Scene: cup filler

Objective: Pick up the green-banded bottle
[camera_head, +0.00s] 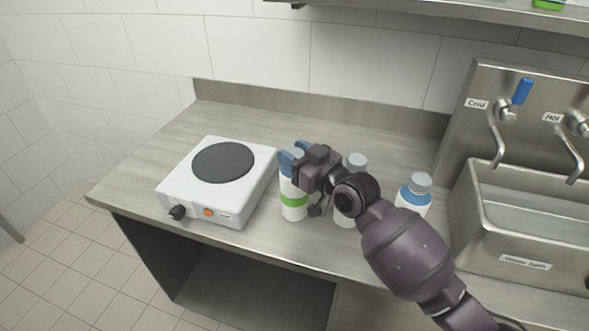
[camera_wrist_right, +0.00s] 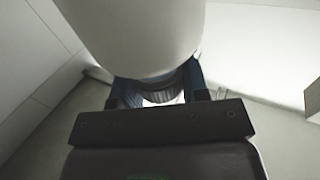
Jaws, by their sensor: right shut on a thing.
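The green-banded bottle (camera_head: 293,205) is white with a green band and stands upright on the steel counter, just right of the hot plate. My right gripper (camera_head: 292,163) is shut on its upper part, with blue fingertips around it; the bottle's top is partly hidden by the gripper. In the right wrist view, the white bottle body (camera_wrist_right: 135,30) fills the upper middle, and its ribbed cap (camera_wrist_right: 165,85) sits between the fingers of the right gripper (camera_wrist_right: 158,95). My left gripper is not in view.
A white hot plate (camera_head: 217,180) stands left of the bottle. Two more white bottles stand to the right, one grey-capped (camera_head: 356,162) and partly hidden by my arm, one blue-banded (camera_head: 413,195). A steel sink (camera_head: 520,225) with taps is at the right. The counter's back left is clear.

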